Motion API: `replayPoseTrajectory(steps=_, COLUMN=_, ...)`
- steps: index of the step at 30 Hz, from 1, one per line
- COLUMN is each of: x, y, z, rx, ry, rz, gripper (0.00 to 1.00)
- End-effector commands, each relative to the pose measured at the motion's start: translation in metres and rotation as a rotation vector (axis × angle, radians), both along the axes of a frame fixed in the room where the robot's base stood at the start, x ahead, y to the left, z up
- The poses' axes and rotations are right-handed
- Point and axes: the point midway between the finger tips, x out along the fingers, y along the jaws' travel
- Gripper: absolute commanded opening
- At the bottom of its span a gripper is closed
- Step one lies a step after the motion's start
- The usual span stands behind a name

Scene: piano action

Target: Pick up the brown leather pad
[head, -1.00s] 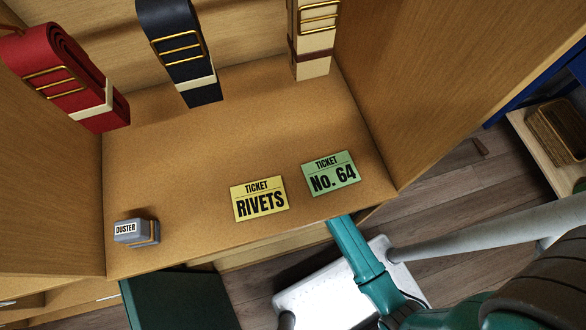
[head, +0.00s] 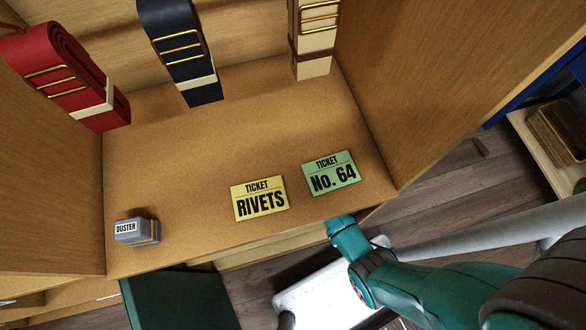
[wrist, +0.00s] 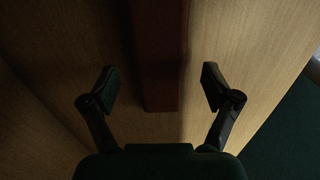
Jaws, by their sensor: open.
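In the wrist view my gripper (wrist: 160,84) is open, with its two dark fingers spread apart. A dark reddish-brown strip (wrist: 160,60) runs down from the top of that view and ends between the fingertips. It may be the brown leather pad; the view is too dim to be sure. The fingers are apart from it on both sides, with pale wood behind. In the head view my gripper is hidden, with the teal arm end at the shelf's front edge, and no brown leather pad can be made out on the shelf.
The cork-coloured shelf (head: 220,140) holds a yellow RIVETS ticket (head: 259,199), a green No. 64 ticket (head: 331,174) and a grey duster block (head: 136,231). Red (head: 62,75), navy (head: 180,50) and cream (head: 313,40) rolled straps are at the back. Wooden walls bound both sides.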

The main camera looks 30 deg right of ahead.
Motion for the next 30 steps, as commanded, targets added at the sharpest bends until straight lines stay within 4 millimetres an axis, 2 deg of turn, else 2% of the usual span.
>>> replayPoseTrajectory(steps=4, x=0.0005, y=0.0, z=-0.0134, rx=0.0, ry=-0.001, rz=-0.001, gripper=0.88)
replayPoseTrajectory(steps=12, x=0.0005, y=0.0, z=-0.0155, rx=0.0, ry=-0.002, rz=-0.001, gripper=0.88)
replayPoseTrajectory(steps=20, x=0.0003, y=-0.0001, z=-0.0156, rx=0.0, ry=-0.002, rz=-0.001, gripper=0.23)
replayPoseTrajectory(steps=30, x=-0.0001, y=0.0005, z=-0.0143, rx=0.0, ry=-0.002, rz=-0.001, gripper=0.21)
